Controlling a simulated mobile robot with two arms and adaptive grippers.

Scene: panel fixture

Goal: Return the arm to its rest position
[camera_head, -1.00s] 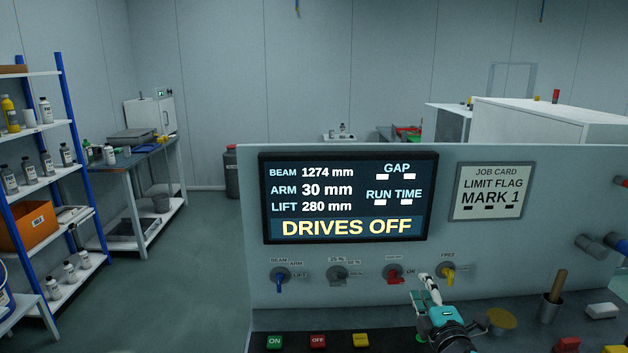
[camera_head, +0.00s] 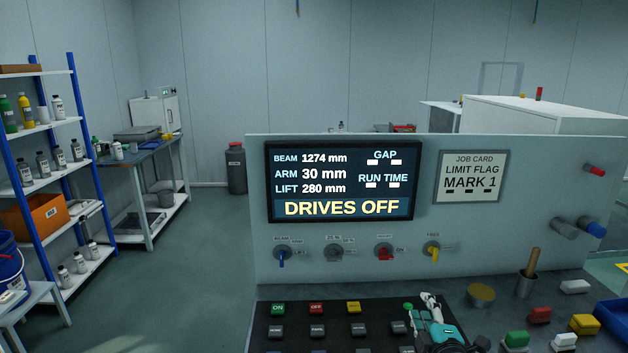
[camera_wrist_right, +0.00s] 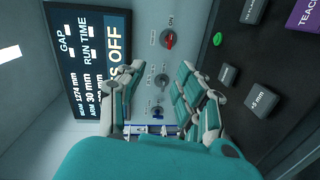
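My right gripper (camera_head: 430,302) is over the console's keypad, below the row of selector knobs and apart from them. In the right wrist view its two fingers (camera_wrist_right: 160,78) stand apart with nothing between them. The panel screen (camera_head: 341,180) reads DRIVES OFF, with BEAM 1274 mm, ARM 30 mm and LIFT 280 mm. Below it are a blue knob (camera_head: 282,255), a grey knob (camera_head: 335,253), a red knob (camera_head: 384,252) and a yellow knob (camera_head: 433,252). My left gripper is not in view.
The keypad has a green ON button (camera_head: 278,308) and a red OFF button (camera_head: 316,308). A blue-framed shelf (camera_head: 62,200) is at left. Open floor lies between shelf and console.

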